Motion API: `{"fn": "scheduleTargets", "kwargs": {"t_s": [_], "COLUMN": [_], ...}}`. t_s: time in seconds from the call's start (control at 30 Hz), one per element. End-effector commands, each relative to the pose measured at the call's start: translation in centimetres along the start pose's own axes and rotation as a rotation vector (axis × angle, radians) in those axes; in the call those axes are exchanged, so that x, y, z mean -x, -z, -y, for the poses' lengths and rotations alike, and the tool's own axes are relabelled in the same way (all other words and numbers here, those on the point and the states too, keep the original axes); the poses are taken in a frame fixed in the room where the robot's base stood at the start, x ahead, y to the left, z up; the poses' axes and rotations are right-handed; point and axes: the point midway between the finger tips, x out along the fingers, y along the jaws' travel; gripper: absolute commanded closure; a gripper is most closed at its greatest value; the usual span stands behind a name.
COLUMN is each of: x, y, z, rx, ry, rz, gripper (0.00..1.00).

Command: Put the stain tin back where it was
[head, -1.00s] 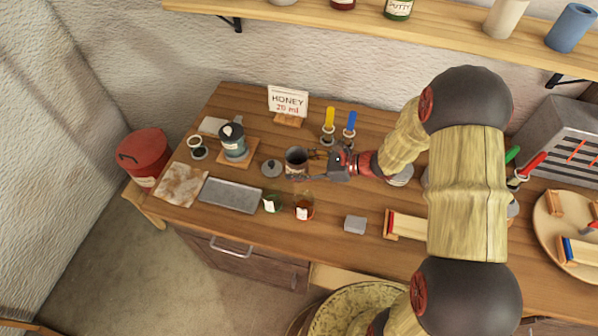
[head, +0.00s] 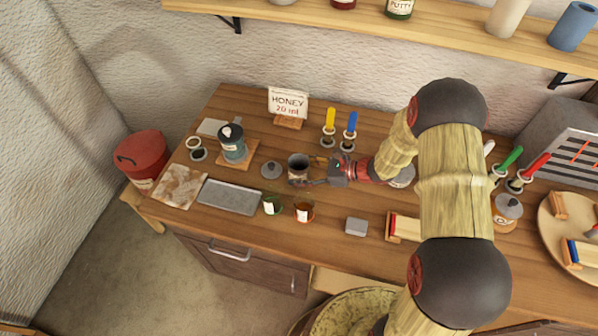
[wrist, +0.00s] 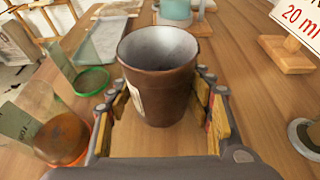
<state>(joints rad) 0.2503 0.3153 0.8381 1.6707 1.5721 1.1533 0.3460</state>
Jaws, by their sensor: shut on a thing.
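The tin in my gripper (head: 309,172) is brown, open-topped and upright, with a pale label on its side; I take this tin (head: 297,171) as the stain tin. In the wrist view the brown tin (wrist: 158,92) stands between the two fingers, which are shut on it. Its inside looks grey and I see no contents. I cannot tell whether its base touches the bench.
A teal lidded tin (head: 232,148) stands on a wooden board at the left. A green glass (head: 272,205) and an amber glass (head: 304,212) stand in front. A grey tray (head: 229,197) lies front left.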

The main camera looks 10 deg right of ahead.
Motion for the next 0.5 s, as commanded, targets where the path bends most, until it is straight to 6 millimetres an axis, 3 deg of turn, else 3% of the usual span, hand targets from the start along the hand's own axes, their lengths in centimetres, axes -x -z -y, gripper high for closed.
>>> {"fn": "scheduleTargets", "kwargs": {"t_s": [0.07,0.1,0.37,0.5], "x": [-0.13,-0.09,-0.08,-0.08], "y": [0.29,0.23,0.2,0.19], "z": [0.0,-0.02,-0.02,-0.02], "rx": [0.0,0.0,-0.001,-0.001], "ry": [0.0,0.0,0.0,0.0], "rz": [0.0,0.0,0.0,0.0], "gripper": [0.8,0.46,0.32,0.31]}}
